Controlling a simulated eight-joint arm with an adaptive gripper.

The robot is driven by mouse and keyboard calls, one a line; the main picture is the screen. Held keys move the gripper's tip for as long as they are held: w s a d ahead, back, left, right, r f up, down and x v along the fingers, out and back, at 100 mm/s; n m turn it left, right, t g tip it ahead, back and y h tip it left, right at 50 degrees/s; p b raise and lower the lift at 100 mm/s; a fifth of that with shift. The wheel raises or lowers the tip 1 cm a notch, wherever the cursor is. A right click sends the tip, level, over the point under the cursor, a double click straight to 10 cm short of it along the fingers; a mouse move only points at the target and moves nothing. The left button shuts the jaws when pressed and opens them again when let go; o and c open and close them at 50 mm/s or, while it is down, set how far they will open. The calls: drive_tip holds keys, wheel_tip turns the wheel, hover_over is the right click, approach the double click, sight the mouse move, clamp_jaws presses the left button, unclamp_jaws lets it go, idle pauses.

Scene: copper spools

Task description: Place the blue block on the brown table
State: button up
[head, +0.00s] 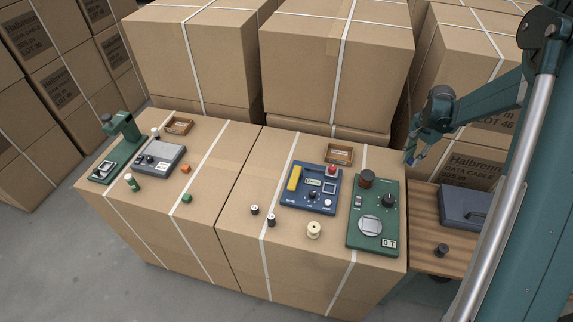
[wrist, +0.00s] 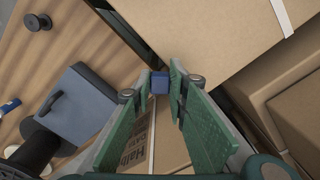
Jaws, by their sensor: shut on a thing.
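The small blue block (wrist: 160,83) is held between the fingertips of my gripper (wrist: 161,80) in the wrist view. In the head view my gripper (head: 412,157) is at the right, raised behind the green device, and the block is too small there to make out clearly. The brown table (head: 428,257) has a wood-grain top and stands at the right, beside the cardboard boxes. Its top also fills the left of the wrist view (wrist: 62,50). The block is in the air, apart from the table.
A blue-grey case (head: 467,207) and a dark spool (head: 441,250) stand on the table, with bare wood around the spool. A green device (head: 373,235) and a blue device (head: 310,205) lie on the cardboard boxes. A labelled box (head: 470,165) stands behind the table.

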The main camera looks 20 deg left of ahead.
drive_tip(key=a+r+n, duration=0.1)
drive_tip(key=a, duration=0.7)
drive_tip(key=a+r+n+p, duration=0.1)
drive_tip(key=a+r+n, duration=0.1)
drive_tip(key=a, duration=0.6)
drive_tip(key=a+r+n, duration=0.1)
drive_tip(key=a+r, duration=0.1)
drive_tip(key=a, duration=0.6)
drive_tip(key=shift+w+a, duration=0.15)
drive_tip(key=shift+a, duration=0.2)
drive_tip(key=s+a+r+n+p, duration=0.1)
drive_tip(key=s+a+r+n, duration=0.1)
drive_tip(key=a, duration=0.9)
drive_tip(key=s+a+r+n, duration=0.2)
drive_tip(key=s+a, duration=0.2)
drive_tip(key=a, duration=0.7)
drive_tip(key=shift+r+n+p, duration=0.2)
drive_tip(key=shift+n+p, duration=0.1)
drive_tip(key=shift+p, duration=0.1)
hover_over(298, 154)
drive_tip(key=shift+s+f+b, duration=0.1)
drive_tip(key=shift+f+b, duration=0.35)
drive_tip(key=shift+f, duration=2.7)
drive_tip(key=shift+f, duration=1.85)
drive_tip(key=shift+f+b, duration=0.2)
drive_tip(key=shift+b, duration=0.2)
drive_tip(key=o, duration=0.7)
